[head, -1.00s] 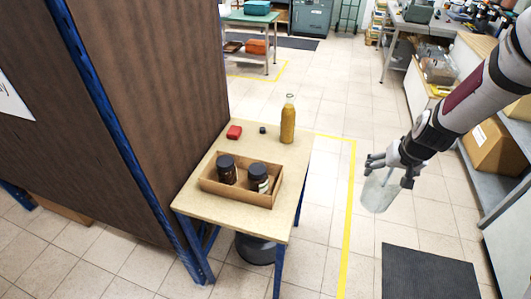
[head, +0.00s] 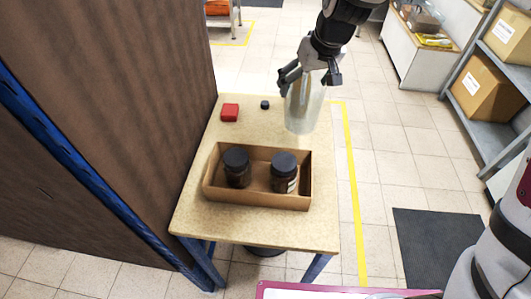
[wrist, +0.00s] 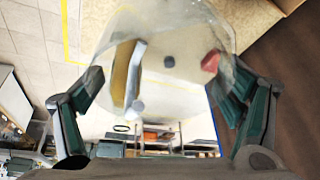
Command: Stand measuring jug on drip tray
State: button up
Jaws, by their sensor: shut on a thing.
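The clear measuring jug (head: 305,112) is held in my gripper (head: 309,78), over the far right part of the wooden table (head: 205,222). I cannot make out a sure drip tray; the only tray-like thing on the table is a shallow cardboard box (head: 258,199).
Two dark-lidded jars (head: 237,168) (head: 284,172) stand in the box. A red block (head: 230,112) and a small black item (head: 265,104) lie behind it. A brown partition (head: 110,120) borders the table's left side.

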aim_at(298, 114)
jog(key=shift+a+f, duration=0.1)
jog(key=shift+a, duration=0.15)
jog(key=shift+f, duration=4.8)
jog(key=shift+f, duration=0.2)
jog(key=o, duration=1.5)
jog(key=v, duration=1.2)
jog(key=shift+r, duration=0.25)
